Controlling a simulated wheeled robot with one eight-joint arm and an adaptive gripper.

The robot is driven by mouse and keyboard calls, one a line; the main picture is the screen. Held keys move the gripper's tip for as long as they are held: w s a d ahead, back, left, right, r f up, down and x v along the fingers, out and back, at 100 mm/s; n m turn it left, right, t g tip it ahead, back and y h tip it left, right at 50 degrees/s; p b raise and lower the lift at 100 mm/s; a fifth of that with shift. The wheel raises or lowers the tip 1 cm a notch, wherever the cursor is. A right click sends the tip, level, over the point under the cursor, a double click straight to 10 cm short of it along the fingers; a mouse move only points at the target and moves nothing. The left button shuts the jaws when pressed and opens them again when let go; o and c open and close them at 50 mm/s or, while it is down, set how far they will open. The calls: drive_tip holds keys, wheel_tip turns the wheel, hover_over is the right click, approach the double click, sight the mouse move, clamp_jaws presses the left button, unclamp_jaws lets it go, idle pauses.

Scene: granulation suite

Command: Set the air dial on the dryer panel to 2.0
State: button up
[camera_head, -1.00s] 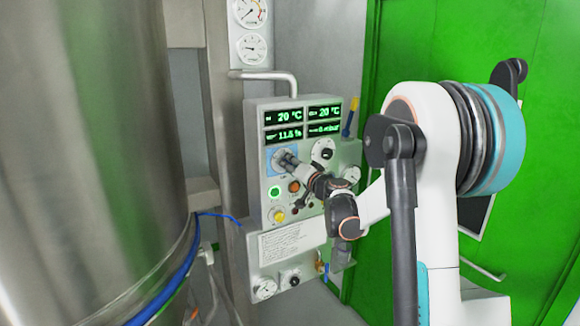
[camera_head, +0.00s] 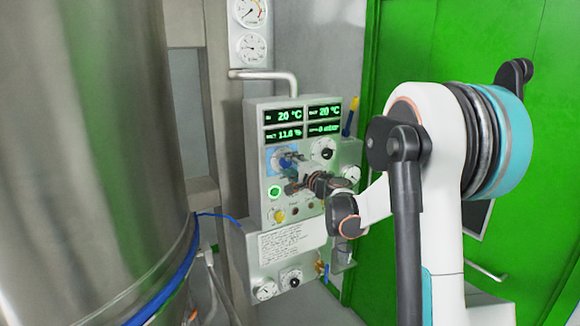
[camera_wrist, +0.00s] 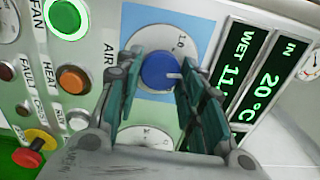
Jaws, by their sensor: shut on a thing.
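The air dial (camera_wrist: 157,74) is a round blue knob with a white pointer line, on a white scale plate with a blue surround. The wrist view shows a "1.0" mark near its upper right, and the pointer toward the right; the rest of the scale is partly hidden by my fingers. My gripper (camera_wrist: 160,63) has one finger on each side of the knob and is shut on it. In the head view my gripper (camera_head: 288,164) reaches the dial on the dryer panel (camera_head: 256,208), and the knob there is mostly covered.
Green displays (camera_head: 281,116) sit above the dial. The lit green FAN button (camera_wrist: 65,19) and the orange HEAT button (camera_wrist: 72,79) are beside it, with a red knob (camera_wrist: 34,142) farther off. Another dial (camera_wrist: 145,137) lies beneath my gripper. A large steel vessel (camera_head: 90,150) stands left.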

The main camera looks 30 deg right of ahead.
drive_tip(key=shift+m, duration=0.7)
drive_tip(key=o, duration=1.1)
drive_tip(key=shift+c, duration=0.2)
drive_tip(key=s, duration=1.2)
drive_tip(key=shift+d, duration=0.2)
